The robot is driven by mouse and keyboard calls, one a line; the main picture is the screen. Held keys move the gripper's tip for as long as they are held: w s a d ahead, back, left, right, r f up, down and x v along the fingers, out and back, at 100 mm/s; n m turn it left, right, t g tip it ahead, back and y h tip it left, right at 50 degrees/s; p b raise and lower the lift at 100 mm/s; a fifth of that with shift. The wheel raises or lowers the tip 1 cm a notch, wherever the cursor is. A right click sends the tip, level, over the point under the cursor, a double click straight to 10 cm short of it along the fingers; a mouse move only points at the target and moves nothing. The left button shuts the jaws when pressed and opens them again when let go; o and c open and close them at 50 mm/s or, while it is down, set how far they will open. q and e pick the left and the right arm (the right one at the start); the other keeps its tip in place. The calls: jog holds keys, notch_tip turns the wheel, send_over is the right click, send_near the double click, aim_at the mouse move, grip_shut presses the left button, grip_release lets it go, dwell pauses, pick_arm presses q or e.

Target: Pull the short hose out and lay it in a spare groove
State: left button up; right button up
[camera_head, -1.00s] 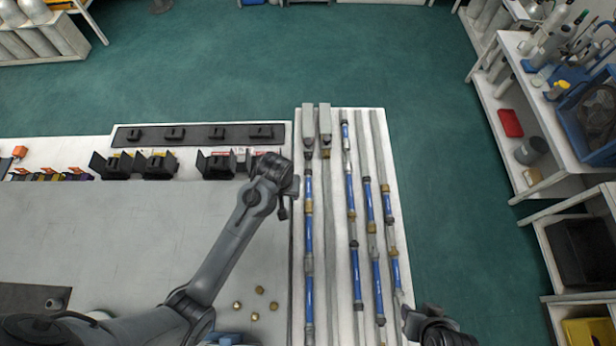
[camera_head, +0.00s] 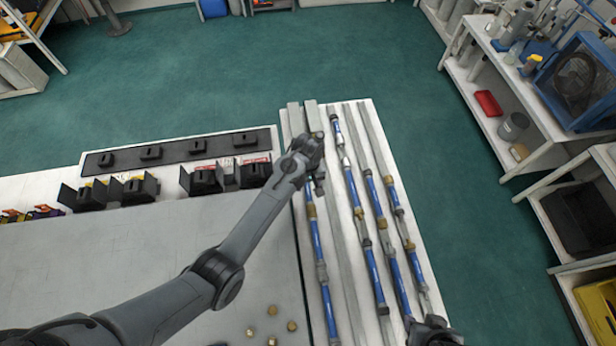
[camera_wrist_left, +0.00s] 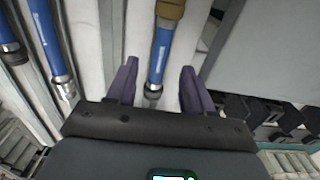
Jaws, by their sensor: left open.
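Blue hoses with brass and grey fittings lie lengthwise in the white grooved rack (camera_head: 357,108); I cannot tell which is the short one. The leftmost hose (camera_head: 316,240) runs below my left gripper (camera_head: 317,180), which hides its far part. In the left wrist view my left gripper (camera_wrist_left: 158,88) is open, its fingers on either side of a blue hose (camera_wrist_left: 162,50) with a brass collar (camera_wrist_left: 170,9) and a metal end. I cannot tell whether they touch it. My right gripper (camera_head: 430,332) is a dark shape at the bottom edge, its fingers unclear.
Grey blocks (camera_head: 313,116) stand at the rack's far left end. Other hoses (camera_head: 369,262) lie to the right. Black holders (camera_head: 134,190) line the bench's back left. Small brass pieces (camera_head: 271,310) lie on the bench. Part of a groove right of the leftmost hose looks bare.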

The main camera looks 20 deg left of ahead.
aim_at(308, 191)
pick_arm(q)
jog(key=shift+f+b, duration=0.3)
jog(key=shift+f, duration=1.95)
grip_shut()
